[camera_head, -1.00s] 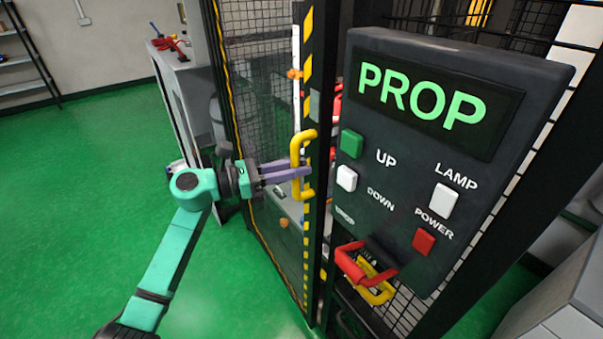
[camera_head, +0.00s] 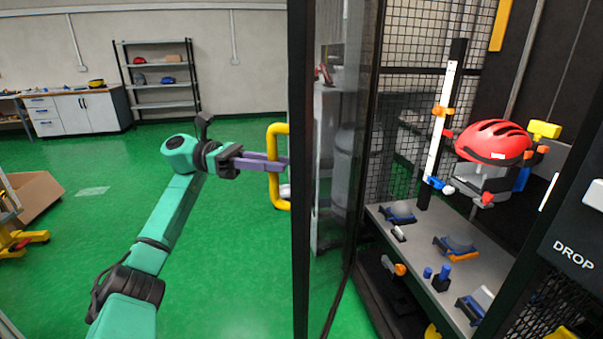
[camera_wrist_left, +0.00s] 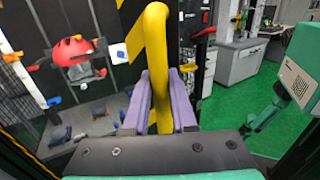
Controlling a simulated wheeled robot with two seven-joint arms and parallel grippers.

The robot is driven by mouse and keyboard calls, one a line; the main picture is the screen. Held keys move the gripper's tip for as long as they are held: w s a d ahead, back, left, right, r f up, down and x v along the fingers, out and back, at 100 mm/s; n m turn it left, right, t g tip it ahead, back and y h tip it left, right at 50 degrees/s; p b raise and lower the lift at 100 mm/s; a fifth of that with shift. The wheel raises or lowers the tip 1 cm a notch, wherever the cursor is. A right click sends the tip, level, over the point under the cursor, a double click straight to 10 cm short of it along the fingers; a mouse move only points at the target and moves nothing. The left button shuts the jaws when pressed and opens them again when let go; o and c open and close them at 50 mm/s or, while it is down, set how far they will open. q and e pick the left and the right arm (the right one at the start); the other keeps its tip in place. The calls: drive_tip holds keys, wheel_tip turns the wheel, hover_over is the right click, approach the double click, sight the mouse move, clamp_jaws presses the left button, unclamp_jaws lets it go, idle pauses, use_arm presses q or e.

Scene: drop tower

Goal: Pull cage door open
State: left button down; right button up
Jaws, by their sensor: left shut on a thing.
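The cage door (camera_head: 301,180) stands swung open, seen nearly edge-on in the middle of the head view as a dark frame with a clear panel. Its yellow handle (camera_head: 279,165) sticks out to the left of the frame. My left gripper (camera_head: 280,163) has its purple fingers shut on the handle. In the left wrist view the handle (camera_wrist_left: 157,60) passes between the two purple fingers. My right gripper does not show in either view.
Inside the cage, a red helmet (camera_head: 492,142) sits on a carriage above a grey base plate (camera_head: 420,240) with several small parts. The control panel (camera_head: 575,250) is at right. A cardboard box (camera_head: 35,195) lies far left.

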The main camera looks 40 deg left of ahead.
use_arm(q)
drive_tip(key=a, duration=0.3)
drive_tip(key=shift+s+a, duration=0.25)
drive_tip(key=shift+s, duration=0.05)
drive_tip(key=c, duration=0.7)
unclamp_jaws()
drive_tip(key=shift+c, duration=0.2)
drive_tip(key=p+v, duration=0.2)
drive_tip(key=v, duration=0.5)
drive_tip(key=shift+a, duration=0.25)
